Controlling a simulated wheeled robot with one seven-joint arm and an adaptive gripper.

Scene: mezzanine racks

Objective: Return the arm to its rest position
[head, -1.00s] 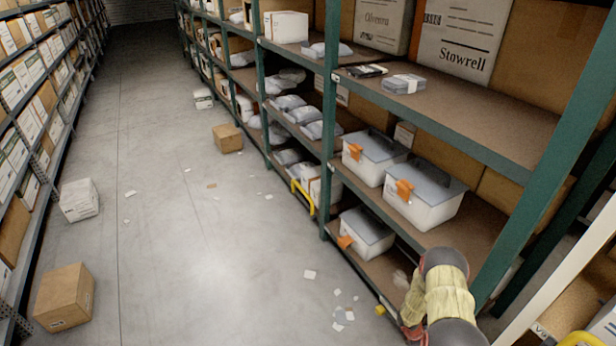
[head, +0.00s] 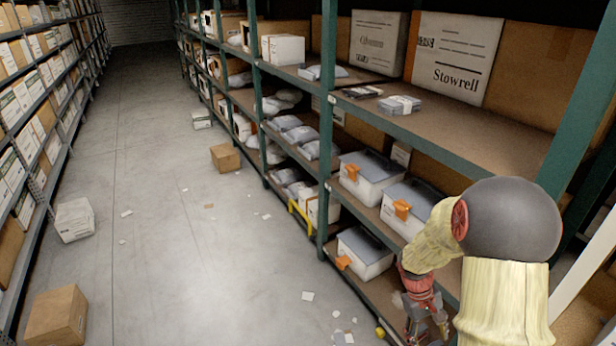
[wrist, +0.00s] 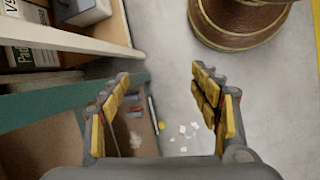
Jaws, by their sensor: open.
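My arm shows at the lower right of the head view, in a pale yellow cover with a dark grey round joint. My gripper (head: 428,322) hangs at its end, in front of the lower shelf of the green rack (head: 327,130). In the wrist view my gripper (wrist: 163,100) is open, with its two yellow-padded fingers wide apart. Nothing is between the fingers. Below them lie the grey floor with paper scraps (wrist: 185,132) and a shelf edge at the left.
Lidded white bins with orange latches (head: 368,177) stand on the rack's lower shelves, close to my arm. A cardboard box (head: 57,317) and a white box (head: 74,219) lie on the floor at left.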

